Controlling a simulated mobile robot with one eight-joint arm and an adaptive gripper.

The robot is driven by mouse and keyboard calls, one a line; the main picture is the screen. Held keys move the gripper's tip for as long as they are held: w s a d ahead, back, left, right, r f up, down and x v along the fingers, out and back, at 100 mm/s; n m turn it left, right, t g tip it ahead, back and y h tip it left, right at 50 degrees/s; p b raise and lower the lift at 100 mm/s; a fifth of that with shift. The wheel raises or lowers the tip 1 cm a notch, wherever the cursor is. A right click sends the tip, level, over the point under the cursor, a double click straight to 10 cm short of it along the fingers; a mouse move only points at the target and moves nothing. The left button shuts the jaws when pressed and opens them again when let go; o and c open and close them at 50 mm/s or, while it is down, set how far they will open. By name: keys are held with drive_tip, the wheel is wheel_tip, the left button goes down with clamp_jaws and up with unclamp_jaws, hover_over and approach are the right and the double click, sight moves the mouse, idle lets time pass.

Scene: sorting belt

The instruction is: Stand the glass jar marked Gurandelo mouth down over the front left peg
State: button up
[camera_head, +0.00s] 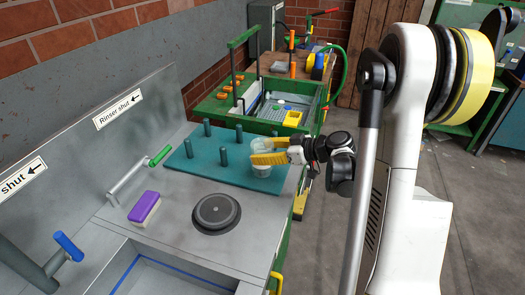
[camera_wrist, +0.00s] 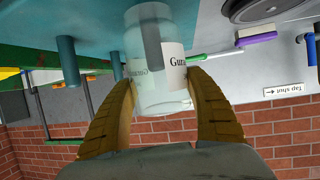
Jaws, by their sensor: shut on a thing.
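The clear glass jar (camera_head: 261,171) is at the near right corner of the teal peg board (camera_head: 208,176). My gripper (camera_head: 268,158) is shut on it from the right. In the wrist view the jar (camera_wrist: 160,92) is between the yellow fingers (camera_wrist: 160,95), its white label (camera_wrist: 174,55) partly reading "Gura". This view is upside down and the label reads upright, so the jar is mouth down. A peg (camera_wrist: 151,40) shows through its glass; whether the rim touches the board I cannot tell.
A basin (camera_head: 150,278) opens at the front.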

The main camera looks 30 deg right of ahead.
drive_tip(key=shift+f+b, duration=0.45)
drive_tip(key=shift+f, duration=0.1)
idle(0.4)
drive_tip(key=o, duration=1.4)
drive_tip(key=v, duration=1.2)
drive_tip(key=shift+r, duration=0.1)
drive_tip(key=s+a+m+g+h, duration=0.1)
drive_tip(key=a+m+g, duration=0.15)
drive_tip(key=a, duration=0.55)
drive_tip(key=s+a+r+m+h, duration=0.1)
drive_tip(key=s+a+h, duration=0.1)
drive_tip(key=s+a, duration=0.1)
drive_tip(key=s+a+m+g+h, duration=0.1)
drive_tip(key=s+a+m+h, duration=0.1)
drive_tip(key=s+a, duration=0.2)
drive_tip(key=s+a+r+m+h, duration=0.1)
drive_tip(key=s+a+h, duration=0.2)
drive_tip(key=s, duration=0.3)
drive_tip(key=shift+s+a+r+m, duration=0.3)
drive_tip(key=shift+a+m, duration=0.05)
